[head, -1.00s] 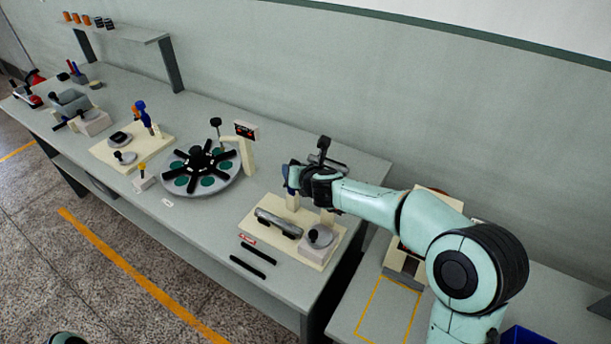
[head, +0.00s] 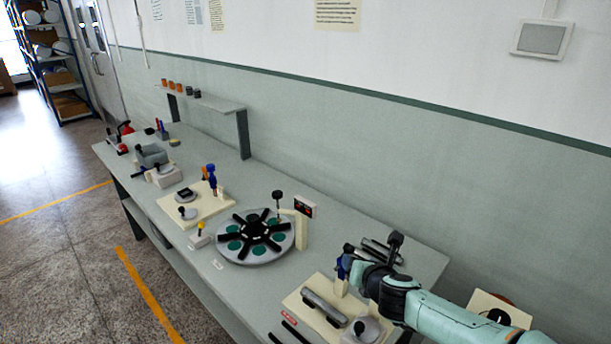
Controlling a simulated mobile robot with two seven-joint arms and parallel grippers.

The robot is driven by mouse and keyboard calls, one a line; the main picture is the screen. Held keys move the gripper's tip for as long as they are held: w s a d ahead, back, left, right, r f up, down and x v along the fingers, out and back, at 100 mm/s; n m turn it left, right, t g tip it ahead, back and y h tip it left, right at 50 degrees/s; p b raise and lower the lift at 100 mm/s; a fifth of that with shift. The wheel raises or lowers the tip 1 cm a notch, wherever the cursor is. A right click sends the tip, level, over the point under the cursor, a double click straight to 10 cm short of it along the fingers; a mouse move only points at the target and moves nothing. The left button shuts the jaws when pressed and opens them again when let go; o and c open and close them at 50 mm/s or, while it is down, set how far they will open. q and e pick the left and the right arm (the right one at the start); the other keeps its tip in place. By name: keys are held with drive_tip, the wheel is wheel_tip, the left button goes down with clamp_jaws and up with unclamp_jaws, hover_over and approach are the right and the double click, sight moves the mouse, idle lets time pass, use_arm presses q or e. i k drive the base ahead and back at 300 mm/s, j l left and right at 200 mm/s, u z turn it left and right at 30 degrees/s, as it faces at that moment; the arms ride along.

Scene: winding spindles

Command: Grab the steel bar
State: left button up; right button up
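A grey metallic bar (head: 325,307), which looks like the steel bar, lies on a cream base plate (head: 293,300) at the near right of the bench. My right gripper (head: 347,266) is above and behind this bar, apart from it, beside a blue part at the top of a cream post (head: 341,286). The fingers are small and partly hidden, so I cannot tell whether they are open or hold the blue part. My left gripper is out of view.
A round grey turntable (head: 238,254) with black arms and green discs stands left of the plate. Dark bars (head: 296,332) lie at the bench's front edge. Other dark bars (head: 382,251) lie behind my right gripper. A raised shelf (head: 215,102) stands farther back.

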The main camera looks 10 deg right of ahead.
sight(320, 304)
drive_tip(key=k+j, duration=0.3)
drive_tip(key=k, duration=0.15)
drive_tip(key=k+j, duration=0.3)
drive_tip(key=k, duration=0.15)
